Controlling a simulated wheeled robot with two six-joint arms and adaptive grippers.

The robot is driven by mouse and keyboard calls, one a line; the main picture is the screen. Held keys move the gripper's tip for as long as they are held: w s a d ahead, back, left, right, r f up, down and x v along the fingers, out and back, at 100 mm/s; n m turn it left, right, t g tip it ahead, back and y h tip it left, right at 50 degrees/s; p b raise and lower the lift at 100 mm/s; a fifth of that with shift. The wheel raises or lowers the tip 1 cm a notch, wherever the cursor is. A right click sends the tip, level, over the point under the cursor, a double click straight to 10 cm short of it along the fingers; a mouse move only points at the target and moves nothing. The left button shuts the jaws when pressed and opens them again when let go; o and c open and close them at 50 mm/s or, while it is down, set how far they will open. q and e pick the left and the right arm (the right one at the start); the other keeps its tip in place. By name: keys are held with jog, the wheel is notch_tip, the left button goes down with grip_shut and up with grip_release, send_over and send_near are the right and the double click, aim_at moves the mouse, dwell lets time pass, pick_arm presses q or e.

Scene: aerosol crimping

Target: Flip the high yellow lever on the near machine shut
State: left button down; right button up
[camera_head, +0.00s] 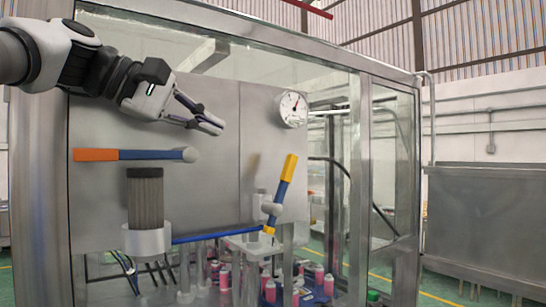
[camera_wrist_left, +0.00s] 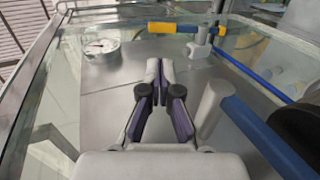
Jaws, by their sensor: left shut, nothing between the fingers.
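The high yellow lever (camera_head: 290,167) is a blue bar with a yellow grip, on a white pivot on the machine's grey panel. It stands steeply, grip up and leaning slightly right. In the left wrist view its yellow grip (camera_wrist_left: 172,28) is beyond the fingertips, towards the top. My left gripper (camera_head: 213,124) is shut and empty in front of the panel, left of the yellow grip and higher, clear of it. Its fingers (camera_wrist_left: 160,75) lie together in the left wrist view. My right gripper is in neither view.
An orange-gripped blue lever (camera_head: 97,155) lies level on the panel, below my left arm. A round gauge (camera_head: 293,109) sits right of the gripper. A dark ribbed cylinder (camera_head: 145,198) stands lower left. A metal frame post (camera_head: 361,180) stands right. Pink cans (camera_head: 270,291) are below.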

pick_arm(q)
jog(key=p, duration=0.1)
send_near(285, 166)
jog(key=p+x, duration=0.3)
jog(key=x, duration=0.3)
jog(key=shift+w+d, duration=0.25)
jog(key=shift+d, duration=0.05)
jog(key=shift+w+d+f, duration=0.25)
jog(key=shift+s+a+r, duration=0.1)
jog(key=shift+s, duration=0.2)
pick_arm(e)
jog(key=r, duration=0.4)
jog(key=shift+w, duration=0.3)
pick_arm(q)
jog(key=shift+w+a, duration=0.1)
jog(key=shift+w, duration=0.05)
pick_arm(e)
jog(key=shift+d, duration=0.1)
